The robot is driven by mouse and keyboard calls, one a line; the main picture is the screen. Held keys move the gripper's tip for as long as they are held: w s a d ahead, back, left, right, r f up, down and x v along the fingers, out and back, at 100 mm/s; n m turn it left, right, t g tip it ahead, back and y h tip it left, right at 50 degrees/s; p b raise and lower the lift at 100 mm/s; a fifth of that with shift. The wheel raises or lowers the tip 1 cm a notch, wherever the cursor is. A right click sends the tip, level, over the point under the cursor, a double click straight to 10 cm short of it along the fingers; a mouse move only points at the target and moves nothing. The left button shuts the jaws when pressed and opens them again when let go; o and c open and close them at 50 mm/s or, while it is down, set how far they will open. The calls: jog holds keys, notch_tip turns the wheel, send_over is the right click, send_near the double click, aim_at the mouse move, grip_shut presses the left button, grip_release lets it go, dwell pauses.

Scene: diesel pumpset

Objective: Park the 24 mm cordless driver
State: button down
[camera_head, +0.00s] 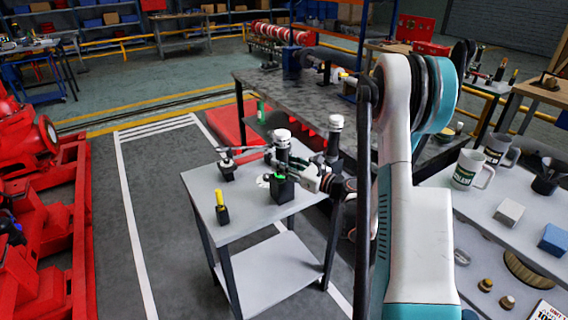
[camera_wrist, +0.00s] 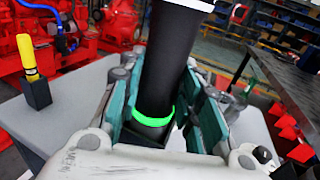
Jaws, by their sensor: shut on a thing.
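The cordless driver is a black cylinder with a silver top (camera_head: 282,142) and a bright green ring low on its body. It stands upright, its lower end at a black block holder (camera_head: 282,190) on the small grey table. In the wrist view the driver's black body (camera_wrist: 172,55) rises between my jaws, with the black block (camera_wrist: 145,132) just below the green ring. My gripper (camera_head: 290,176) is shut on the driver; its teal-lined fingers (camera_wrist: 165,108) flank the body. How deep the driver sits in the block is hidden.
A yellow-handled tool (camera_head: 219,198) stands in a black block at the table's front left. Another silver-topped black tool (camera_head: 335,135) stands close to my gripper at the right. A small stand (camera_head: 227,171) is at the back left. The table's front middle is clear.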

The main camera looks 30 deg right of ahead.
aim_at(288, 138)
jog(key=c, duration=1.1)
grip_release()
jog(key=shift+f, duration=0.1)
notch_tip(288, 138, up, 10)
jog(key=shift+f, duration=0.25)
jog(key=shift+r, duration=0.3)
